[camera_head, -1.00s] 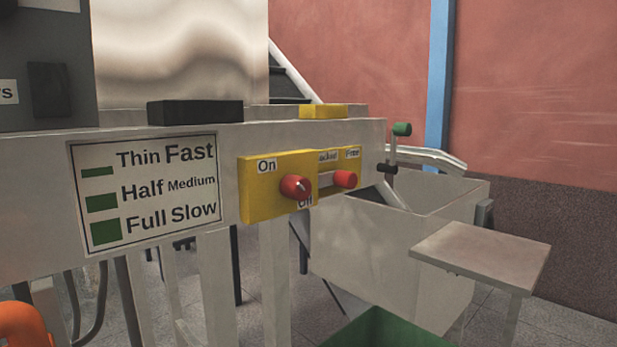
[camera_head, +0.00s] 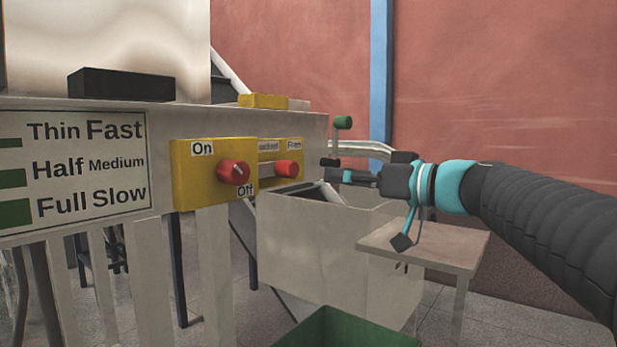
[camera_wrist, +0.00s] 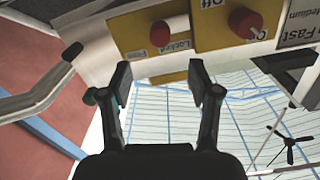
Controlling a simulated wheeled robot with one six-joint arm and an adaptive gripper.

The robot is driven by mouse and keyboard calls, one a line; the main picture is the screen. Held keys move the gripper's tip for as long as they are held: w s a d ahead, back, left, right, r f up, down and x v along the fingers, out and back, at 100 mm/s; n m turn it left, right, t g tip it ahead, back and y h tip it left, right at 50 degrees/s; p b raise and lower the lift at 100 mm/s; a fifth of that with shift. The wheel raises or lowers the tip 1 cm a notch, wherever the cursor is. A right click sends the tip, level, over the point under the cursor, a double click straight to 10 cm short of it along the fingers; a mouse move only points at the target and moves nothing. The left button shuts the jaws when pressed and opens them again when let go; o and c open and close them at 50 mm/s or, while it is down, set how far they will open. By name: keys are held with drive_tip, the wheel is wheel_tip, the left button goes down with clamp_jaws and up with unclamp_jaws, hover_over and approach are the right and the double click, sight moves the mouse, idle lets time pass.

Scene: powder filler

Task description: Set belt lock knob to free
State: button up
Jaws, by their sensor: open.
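The belt lock knob (camera_head: 287,169) is a red knob on the yellow panel, below the labels Locked and Free. Which label it points at I cannot tell. In the wrist view, turned over, the belt lock knob (camera_wrist: 160,33) is at the top centre, beyond the fingertips. The label Locked (camera_wrist: 178,44) is at its right. My gripper (camera_head: 338,170) comes from the right in the head view, its fingers toward the panel, apart from the knob. In the wrist view my gripper (camera_wrist: 160,75) is open and empty, its fingers spread below the knob.
A second red knob (camera_head: 233,173), labelled On and Off, is close left of the belt lock knob. A green-tipped lever (camera_head: 343,122) rises behind my gripper. A grey bin (camera_head: 320,235) and small table (camera_head: 425,243) stand below. A green container (camera_head: 345,330) is in front.

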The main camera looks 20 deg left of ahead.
sight(295, 169)
drive_tip(key=x, duration=0.4)
drive_tip(key=p+x, duration=0.1)
drive_tip(key=x, duration=0.4)
drive_tip(key=p+x, duration=0.1)
drive_tip(key=x, duration=0.4)
drive_tip(key=shift+r, duration=0.25)
drive_tip(key=shift+s, duration=0.1)
drive_tip(key=shift+d, duration=0.1)
clamp_jaws()
